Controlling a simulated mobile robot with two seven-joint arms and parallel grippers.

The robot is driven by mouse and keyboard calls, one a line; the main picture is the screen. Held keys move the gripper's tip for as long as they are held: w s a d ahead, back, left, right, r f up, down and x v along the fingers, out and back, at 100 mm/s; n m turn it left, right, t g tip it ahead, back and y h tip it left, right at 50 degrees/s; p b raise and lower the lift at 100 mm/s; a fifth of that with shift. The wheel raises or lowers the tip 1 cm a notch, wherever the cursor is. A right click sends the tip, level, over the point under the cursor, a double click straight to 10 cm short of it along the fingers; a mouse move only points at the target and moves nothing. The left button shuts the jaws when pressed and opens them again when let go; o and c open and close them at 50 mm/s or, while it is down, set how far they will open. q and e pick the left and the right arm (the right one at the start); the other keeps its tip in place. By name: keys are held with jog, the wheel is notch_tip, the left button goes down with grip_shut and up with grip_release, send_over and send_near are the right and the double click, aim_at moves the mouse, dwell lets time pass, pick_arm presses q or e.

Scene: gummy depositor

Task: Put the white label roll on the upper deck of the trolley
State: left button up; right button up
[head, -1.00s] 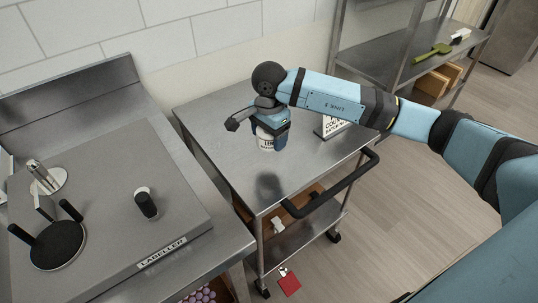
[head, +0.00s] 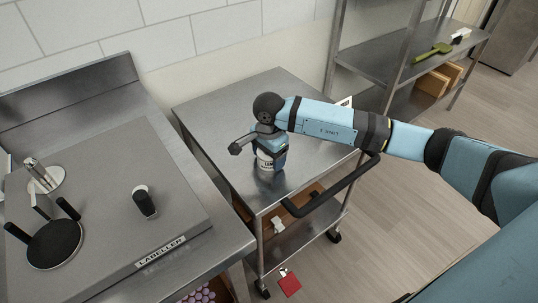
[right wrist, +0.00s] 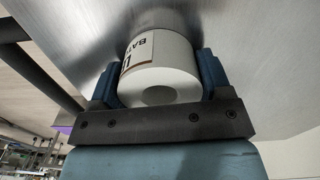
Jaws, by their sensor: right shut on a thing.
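The white label roll (head: 264,164) is in my right gripper (head: 270,160), over the front part of the trolley's upper deck (head: 222,110). In the right wrist view the roll (right wrist: 165,72) stands between the two blue fingers of the gripper (right wrist: 158,80), with part of a printed label and its round core showing. The roll's far end meets its reflection in the steel, so it is on the deck or very close above it; I cannot tell which. My left gripper is not in view.
The trolley has a dark handle (head: 325,190) on its right side and a lower shelf. A labeller bench (head: 100,190) stands at left. A white sign (head: 345,102) is partly hidden behind my right arm. The back of the upper deck is clear.

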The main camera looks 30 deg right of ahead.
jog(key=o, duration=1.3)
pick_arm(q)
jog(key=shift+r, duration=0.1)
pick_arm(e)
jog(key=shift+r+p, duration=0.25)
jog(key=shift+p, duration=0.1)
pick_arm(q)
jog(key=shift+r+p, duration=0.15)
jog(key=shift+p, duration=0.2)
pick_arm(e)
notch_tip(320, 180, up, 12)
jog(key=shift+f, duration=0.1)
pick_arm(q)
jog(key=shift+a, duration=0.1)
pick_arm(e)
jog(key=shift+f, duration=0.1)
